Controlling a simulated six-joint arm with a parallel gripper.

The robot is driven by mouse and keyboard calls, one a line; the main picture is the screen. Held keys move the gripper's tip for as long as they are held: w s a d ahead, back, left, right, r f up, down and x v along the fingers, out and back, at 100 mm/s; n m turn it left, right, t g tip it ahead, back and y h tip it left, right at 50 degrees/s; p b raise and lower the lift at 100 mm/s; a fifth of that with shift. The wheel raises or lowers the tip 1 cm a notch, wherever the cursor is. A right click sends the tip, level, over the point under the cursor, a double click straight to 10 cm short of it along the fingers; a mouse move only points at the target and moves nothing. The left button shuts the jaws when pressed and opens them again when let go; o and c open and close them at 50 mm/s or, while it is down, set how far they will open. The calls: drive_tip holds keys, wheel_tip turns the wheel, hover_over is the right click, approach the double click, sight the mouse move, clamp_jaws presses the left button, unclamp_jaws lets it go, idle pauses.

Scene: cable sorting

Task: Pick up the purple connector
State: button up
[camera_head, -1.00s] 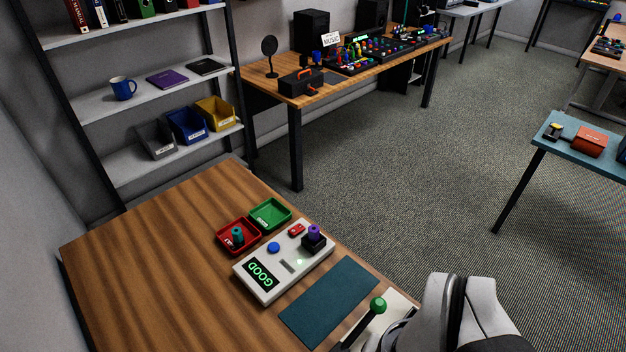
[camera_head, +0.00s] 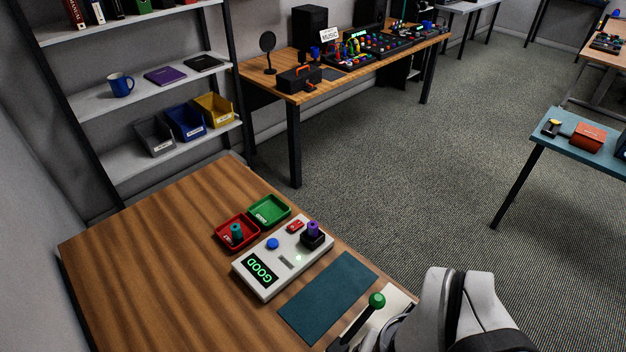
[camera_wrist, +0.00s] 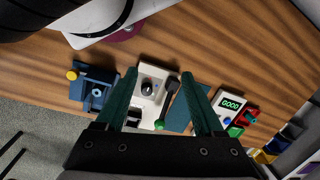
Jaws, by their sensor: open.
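The purple connector (camera_head: 312,228) stands upright in a black socket (camera_head: 318,242) at the right end of the white tester (camera_head: 268,290) in the head view. The tester's display reads GOOD. In the wrist view the tester (camera_wrist: 222,117) is partly visible to the right of my gripper, and I cannot make out the purple connector there. My gripper (camera_wrist: 163,77) is open and empty, its two green fingers apart above a white panel (camera_wrist: 143,73) with a knob and a lever. The gripper is not in the head view.
A teal mat (camera_head: 327,298) and a green-balled lever (camera_head: 377,300) lie to the right. A blue device (camera_wrist: 80,93) stands left in the wrist view. The table's left is clear.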

drive_tip(key=w+r+m, duration=0.3)
drive_tip(key=w+r, duration=0.3)
drive_tip(key=w, duration=0.7)
drive_tip(key=m+h, duration=0.2)
drive_tip(key=m, duration=0.8)
hover_over(313, 224)
wheel_tip(313, 224, down, 4)
wheel_tip(313, 224, down, 16)
drive_tip(key=shift+r, duration=0.1)
clamp_jaws()
